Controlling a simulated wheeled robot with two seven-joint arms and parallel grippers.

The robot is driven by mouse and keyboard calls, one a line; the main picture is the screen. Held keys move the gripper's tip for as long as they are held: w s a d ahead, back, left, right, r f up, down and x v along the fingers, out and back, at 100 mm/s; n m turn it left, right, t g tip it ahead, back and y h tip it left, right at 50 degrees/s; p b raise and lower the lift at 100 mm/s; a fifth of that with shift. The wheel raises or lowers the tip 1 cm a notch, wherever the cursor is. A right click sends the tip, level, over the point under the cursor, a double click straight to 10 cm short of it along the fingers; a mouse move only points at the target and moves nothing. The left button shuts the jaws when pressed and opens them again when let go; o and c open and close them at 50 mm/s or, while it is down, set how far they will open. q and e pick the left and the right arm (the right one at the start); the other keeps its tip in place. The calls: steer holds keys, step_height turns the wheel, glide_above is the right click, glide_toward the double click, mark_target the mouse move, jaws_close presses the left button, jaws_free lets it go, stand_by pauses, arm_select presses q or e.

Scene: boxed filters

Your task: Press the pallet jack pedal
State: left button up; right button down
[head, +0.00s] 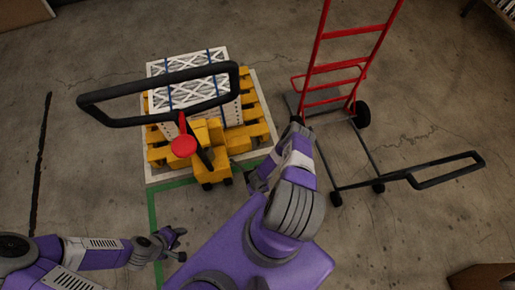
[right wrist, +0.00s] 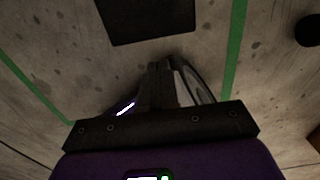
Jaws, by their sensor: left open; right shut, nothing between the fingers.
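The yellow pallet jack (head: 211,160) stands at the centre left in the head view, with a long black loop handle (head: 160,92) above it. A red round part (head: 184,146), which looks like the pedal, sits at the handle's base. My left gripper (head: 176,243) is open and empty over the floor, below the jack and apart from it. My right gripper (head: 254,182) is partly hidden by its own arm, close to the jack's lower right. In the right wrist view its fingers (right wrist: 160,84) are shut with nothing between them.
A yellow pallet (head: 256,118) carries white boxed filters (head: 188,72) with blue straps. Green tape (head: 152,220) marks the floor. The lower right floor is mostly clear.

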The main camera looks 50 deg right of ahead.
steer(key=r, duration=0.1)
steer(key=s+r+p, duration=0.1)
steer(key=r, duration=0.1)
steer(key=shift+s+a+r, duration=0.25)
steer(key=shift+a+r, duration=0.15)
steer(key=shift+w, duration=0.1)
stand_by(0.6)
